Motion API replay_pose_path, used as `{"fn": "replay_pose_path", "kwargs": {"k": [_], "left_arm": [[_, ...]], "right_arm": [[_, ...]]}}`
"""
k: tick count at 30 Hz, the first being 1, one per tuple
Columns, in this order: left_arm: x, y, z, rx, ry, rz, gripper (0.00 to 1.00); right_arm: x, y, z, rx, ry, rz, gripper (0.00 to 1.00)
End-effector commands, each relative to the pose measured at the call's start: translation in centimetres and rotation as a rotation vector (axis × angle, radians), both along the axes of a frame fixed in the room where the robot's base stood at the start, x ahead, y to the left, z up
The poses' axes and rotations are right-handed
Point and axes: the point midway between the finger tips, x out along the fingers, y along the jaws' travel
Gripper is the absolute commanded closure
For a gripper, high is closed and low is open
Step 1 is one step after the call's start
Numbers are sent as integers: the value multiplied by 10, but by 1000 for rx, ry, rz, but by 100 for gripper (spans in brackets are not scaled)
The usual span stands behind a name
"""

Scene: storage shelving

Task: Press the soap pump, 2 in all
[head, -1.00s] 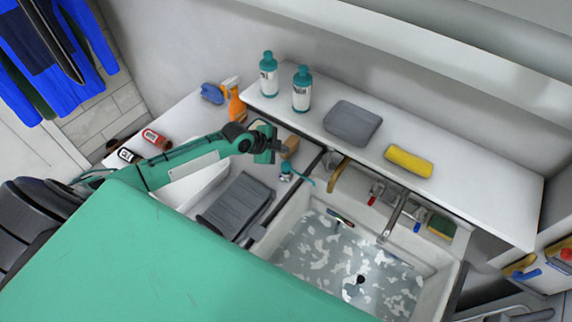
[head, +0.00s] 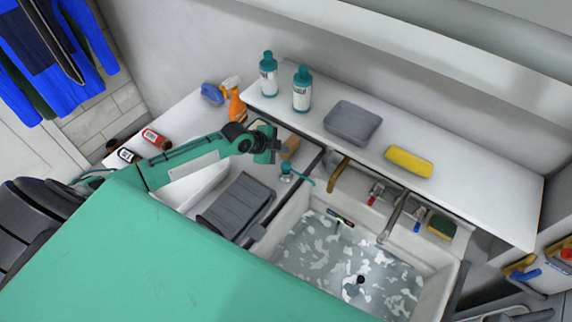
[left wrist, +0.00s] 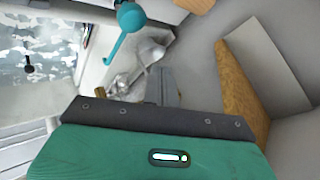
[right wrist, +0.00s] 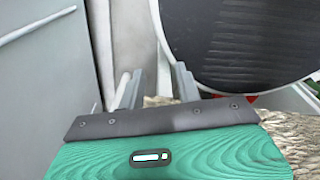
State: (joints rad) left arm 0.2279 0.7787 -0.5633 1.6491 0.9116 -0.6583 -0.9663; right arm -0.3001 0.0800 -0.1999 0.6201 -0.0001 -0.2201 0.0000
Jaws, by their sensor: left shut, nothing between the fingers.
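The soap pump (head: 287,169) has a teal head with a long spout pointing right, and it stands at the left end of the sink. In the left wrist view the teal pump head (left wrist: 130,18) is at the top, left of the fingers. My left gripper (head: 275,154) is just up and left of the pump, apart from it in the picture. Its fingers (left wrist: 164,88) are shut and empty. My right gripper (right wrist: 156,88) shows only in the right wrist view, with its fingers apart and nothing between them.
A sink (head: 438,292) with cloudy water lies right of the pump. A tan block (head: 290,146) and a wooden-handled brush (head: 338,172) are close by. The shelf (head: 460,188) behind holds two teal-capped bottles, a grey cloth and a yellow sponge. A grey rack (head: 236,204) stands in front.

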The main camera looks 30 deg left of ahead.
Motion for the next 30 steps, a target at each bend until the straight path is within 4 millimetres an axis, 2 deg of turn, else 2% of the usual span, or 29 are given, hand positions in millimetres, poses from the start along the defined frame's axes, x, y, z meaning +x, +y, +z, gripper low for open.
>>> {"fn": "replay_pose_path", "kwargs": {"k": [17,23,30], "left_arm": [[1,0,1,-36,26,25,100],[4,-2,7,-201,155,150,100],[5,-2,18,-454,391,369,100]], "right_arm": [[0,0,-2,0,0,0,66],[0,0,-10,0,0,0,66],[0,0,-20,0,0,0,66]]}}
